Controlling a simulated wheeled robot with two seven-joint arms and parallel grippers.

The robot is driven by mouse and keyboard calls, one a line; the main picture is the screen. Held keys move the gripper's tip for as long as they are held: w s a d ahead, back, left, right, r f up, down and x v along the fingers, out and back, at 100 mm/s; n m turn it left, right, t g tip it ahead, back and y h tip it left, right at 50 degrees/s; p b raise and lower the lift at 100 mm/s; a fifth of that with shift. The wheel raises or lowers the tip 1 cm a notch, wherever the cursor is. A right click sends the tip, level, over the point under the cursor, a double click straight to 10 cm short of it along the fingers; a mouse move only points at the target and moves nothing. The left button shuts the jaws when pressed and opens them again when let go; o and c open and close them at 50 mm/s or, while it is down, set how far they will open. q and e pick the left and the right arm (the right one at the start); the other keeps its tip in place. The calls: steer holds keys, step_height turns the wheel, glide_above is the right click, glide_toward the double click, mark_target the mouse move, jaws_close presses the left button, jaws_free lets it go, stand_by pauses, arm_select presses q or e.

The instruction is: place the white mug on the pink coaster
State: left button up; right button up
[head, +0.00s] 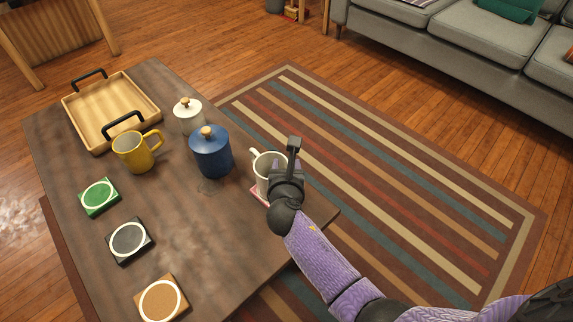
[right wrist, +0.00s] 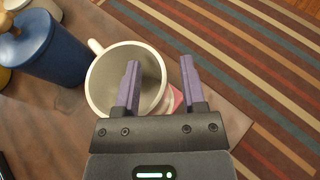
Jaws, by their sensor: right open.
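The white mug (head: 262,170) is near the right edge of the table, upright, and looks to be on the pink coaster (head: 257,194). In the right wrist view the white mug (right wrist: 98,95) shows its open mouth, with its handle at upper left. The pink coaster (right wrist: 177,101) shows there only as a strip beside the mug. My right gripper (head: 287,160) is open at the mug. In the right wrist view its fingers (right wrist: 160,78) straddle the mug's right wall, one over the mouth and one outside. The mug's base is partly hidden. My left gripper is out of view.
A blue canister (head: 211,152) stands left of the mug, with a white jar (head: 188,115) behind it. A yellow mug (head: 132,152) and a wooden tray (head: 67,113) are farther left. Green (head: 85,207), black (head: 117,256) and cork coasters (head: 145,314) lie along the left. The table's front middle is clear.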

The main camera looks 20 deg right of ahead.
steer(key=shift+s+r, duration=0.1)
steer(key=shift+r, duration=0.05)
arm_select(q)
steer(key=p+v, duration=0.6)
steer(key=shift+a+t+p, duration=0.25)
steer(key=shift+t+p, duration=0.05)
steer(key=shift+p, duration=0.05)
arm_select(e)
steer(key=v, duration=1.1)
steer(key=shift+s+a, duration=0.2)
steer(key=shift+s, duration=0.15)
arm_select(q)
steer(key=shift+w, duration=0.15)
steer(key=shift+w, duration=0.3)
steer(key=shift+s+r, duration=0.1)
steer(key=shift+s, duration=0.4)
